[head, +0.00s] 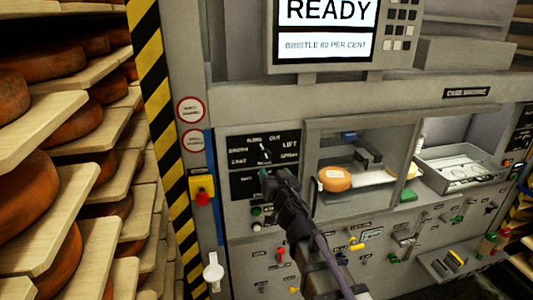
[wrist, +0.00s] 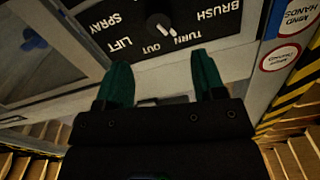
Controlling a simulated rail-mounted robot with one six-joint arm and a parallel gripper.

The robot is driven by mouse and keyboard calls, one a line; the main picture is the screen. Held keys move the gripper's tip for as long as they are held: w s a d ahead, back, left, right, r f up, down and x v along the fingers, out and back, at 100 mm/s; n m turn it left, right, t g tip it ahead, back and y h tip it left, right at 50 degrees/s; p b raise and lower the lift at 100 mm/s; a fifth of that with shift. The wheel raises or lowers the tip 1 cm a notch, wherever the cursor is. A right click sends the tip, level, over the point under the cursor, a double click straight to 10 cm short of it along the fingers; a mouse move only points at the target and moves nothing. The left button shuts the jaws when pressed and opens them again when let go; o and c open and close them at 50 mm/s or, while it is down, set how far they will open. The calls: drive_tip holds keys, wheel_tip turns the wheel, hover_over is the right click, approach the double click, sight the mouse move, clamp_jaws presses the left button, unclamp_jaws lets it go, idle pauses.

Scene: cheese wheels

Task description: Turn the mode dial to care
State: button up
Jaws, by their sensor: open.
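The mode dial (head: 265,154) sits on a black panel (head: 239,145) with white labels around it, on the front of the grey machine. I read LIFT and SPRAY on its right; the left labels are small and blurred. In the wrist view the dial (wrist: 160,24) is cut by the top edge, among BRUSH, TURN, OUT, LIFT and SPRAY, seen upside down. Its white pointer is near TURN and OUT; the exact setting is unclear. My gripper (wrist: 161,72) is open and empty, its green fingers apart. In the head view my gripper (head: 274,178) is just below the dial, not visibly touching it.
A screen (head: 326,45) above reads READY. A yellow box with a red button (head: 202,190) is left of the panel. A window bay right of it holds a cheese wheel (head: 334,179). Levers and knobs fill the lower front. Shelves of cheese (head: 45,210) stand at far left.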

sight(267, 158)
drive_tip(key=x, duration=1)
drive_tip(key=shift+w, duration=0.4)
drive_tip(key=c, duration=0.9)
